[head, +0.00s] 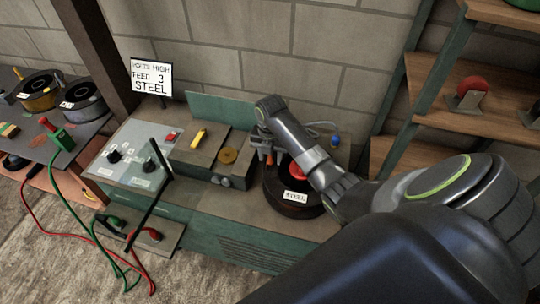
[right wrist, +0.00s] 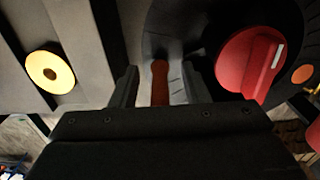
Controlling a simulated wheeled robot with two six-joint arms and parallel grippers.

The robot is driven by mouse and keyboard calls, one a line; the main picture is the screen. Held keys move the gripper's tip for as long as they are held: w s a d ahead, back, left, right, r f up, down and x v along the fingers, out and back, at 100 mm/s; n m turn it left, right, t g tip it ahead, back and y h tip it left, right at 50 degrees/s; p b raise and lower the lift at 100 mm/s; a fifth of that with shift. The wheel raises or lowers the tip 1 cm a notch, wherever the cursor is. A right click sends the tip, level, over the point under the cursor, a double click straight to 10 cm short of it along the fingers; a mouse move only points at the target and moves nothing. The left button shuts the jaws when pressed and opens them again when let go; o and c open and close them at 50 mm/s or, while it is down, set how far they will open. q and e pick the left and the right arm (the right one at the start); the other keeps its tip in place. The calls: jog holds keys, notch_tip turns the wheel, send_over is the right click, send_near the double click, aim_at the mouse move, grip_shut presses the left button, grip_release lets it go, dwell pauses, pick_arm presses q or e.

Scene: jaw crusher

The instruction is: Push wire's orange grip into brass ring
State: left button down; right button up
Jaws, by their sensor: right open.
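The brass ring (head: 228,156) sits on the front of the grey machine block on the bench; it also shows at the left in the right wrist view (right wrist: 50,72). My right gripper (head: 267,150) is open above the edge of a dark round spool, to the right of the ring. In the right wrist view, an orange-brown grip (right wrist: 160,82) stands between its two spread fingers (right wrist: 159,75), with a gap on each side. The wire itself cannot be made out there. My left gripper is out of view.
The dark spool (head: 290,202) has a red knob (right wrist: 250,62) close to the right finger. A yellow piece (head: 198,138) lies on the block. A control panel (head: 130,155) and thin black bar (head: 150,195) are left. Shelves (head: 465,120) stand right.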

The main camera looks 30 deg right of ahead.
jog(key=shift+p, duration=0.4)
grip_shut()
jog(key=shift+r, duration=0.1)
dwell(0.3)
jog(key=shift+r+p, duration=2.9)
jog(key=shift+p, duration=0.55)
